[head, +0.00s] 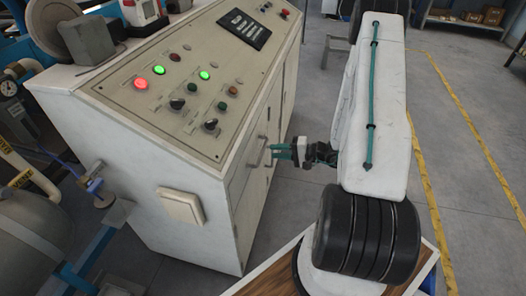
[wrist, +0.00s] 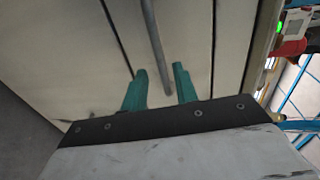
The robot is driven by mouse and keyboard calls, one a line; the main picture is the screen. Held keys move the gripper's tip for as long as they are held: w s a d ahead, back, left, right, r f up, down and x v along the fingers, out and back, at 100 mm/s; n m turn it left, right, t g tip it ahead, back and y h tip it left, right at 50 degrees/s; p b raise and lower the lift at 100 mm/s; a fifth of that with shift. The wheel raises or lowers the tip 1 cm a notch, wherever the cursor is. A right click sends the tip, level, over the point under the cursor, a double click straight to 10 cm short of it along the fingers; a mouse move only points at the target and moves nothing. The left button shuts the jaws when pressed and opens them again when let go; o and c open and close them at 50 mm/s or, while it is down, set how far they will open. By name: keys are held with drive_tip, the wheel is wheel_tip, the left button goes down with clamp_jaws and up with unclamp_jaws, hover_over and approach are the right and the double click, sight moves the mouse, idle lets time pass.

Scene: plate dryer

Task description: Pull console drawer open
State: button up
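The console (head: 140,165) is a cream metal cabinet with a sloped button panel and front seams. A grey bar handle (head: 257,152) stands on its front face; I take it to be the drawer's. The handle (wrist: 155,45) also shows in the wrist view as a long bar, its near end between my fingertips. My gripper (head: 275,151) has teal fingers pointing at the front. In the wrist view the fingers of my gripper (wrist: 160,78) are apart, one on each side of the bar, with gaps visible. The drawer front (wrist: 185,40) looks flush with its neighbours.
My arm hangs over the floor right of the console. Grey floor (head: 455,170) with yellow lines (head: 425,185) is clear to the right. A tank and pipes (head: 35,225) stand left. A wood-topped surface (head: 270,285) is at the bottom.

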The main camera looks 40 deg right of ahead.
sight(263, 150)
drive_tip(key=x, duration=0.6)
clamp_jaws()
